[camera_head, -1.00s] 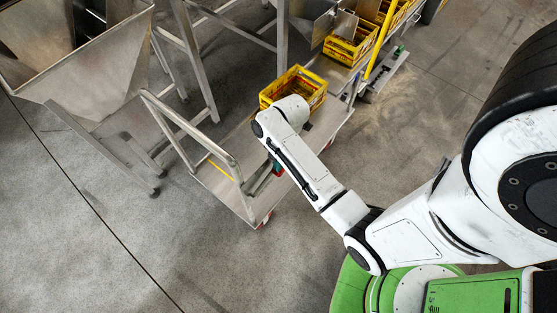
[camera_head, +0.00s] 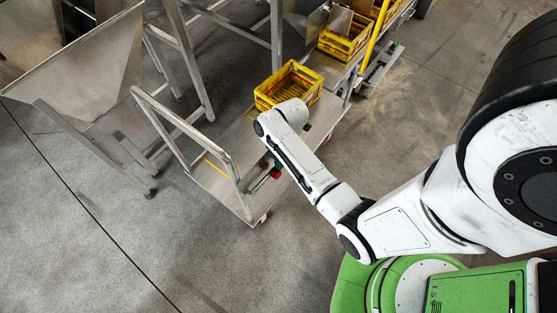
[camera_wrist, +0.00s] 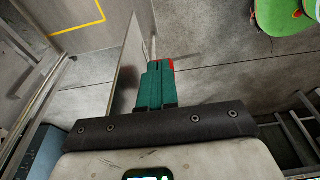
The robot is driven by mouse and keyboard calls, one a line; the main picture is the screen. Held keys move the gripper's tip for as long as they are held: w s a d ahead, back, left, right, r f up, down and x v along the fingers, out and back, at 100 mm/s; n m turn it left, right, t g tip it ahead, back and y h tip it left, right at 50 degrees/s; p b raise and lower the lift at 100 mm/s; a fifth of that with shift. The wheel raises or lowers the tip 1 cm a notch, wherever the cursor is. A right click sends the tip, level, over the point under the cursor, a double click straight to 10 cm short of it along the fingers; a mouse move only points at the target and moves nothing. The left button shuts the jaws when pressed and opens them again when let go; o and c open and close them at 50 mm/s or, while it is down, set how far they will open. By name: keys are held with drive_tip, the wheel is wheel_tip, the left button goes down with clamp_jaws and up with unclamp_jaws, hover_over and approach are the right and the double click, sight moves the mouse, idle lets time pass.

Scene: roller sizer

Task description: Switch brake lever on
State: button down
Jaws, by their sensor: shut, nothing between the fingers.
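My gripper (camera_wrist: 156,68) shows teal fingers pressed together in the wrist view, with nothing between them. A small red part (camera_wrist: 166,64), possibly the brake lever, shows right at the fingertips on their right side; I cannot tell whether they touch. In the head view a red part (camera_head: 275,172) shows beside my wrist at the cart's (camera_head: 215,180) near side. My arm hides most of the gripper there. The lever's shape and position cannot be made out. Another small red piece (camera_head: 262,218) sits at the cart's lower corner.
The cart carries a yellow crate (camera_head: 288,85) and has a tubular handle (camera_head: 190,128) on its left. More yellow crates (camera_head: 345,35) stand behind. A metal hopper frame (camera_head: 90,75) stands at left. In the wrist view, an upright metal plate (camera_wrist: 128,65) is close left of the fingers. Floor in front is open.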

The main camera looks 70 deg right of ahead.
drive_tip(key=x, duration=0.1)
drive_tip(key=b+x, duration=0.1)
drive_tip(key=shift+s+d+f, duration=0.1)
drive_tip(key=shift+d+f, duration=0.15)
drive_tip(key=shift+f, duration=0.15)
drive_tip(key=shift+a+f, duration=0.1)
drive_tip(key=shift+f, duration=0.05)
idle(0.3)
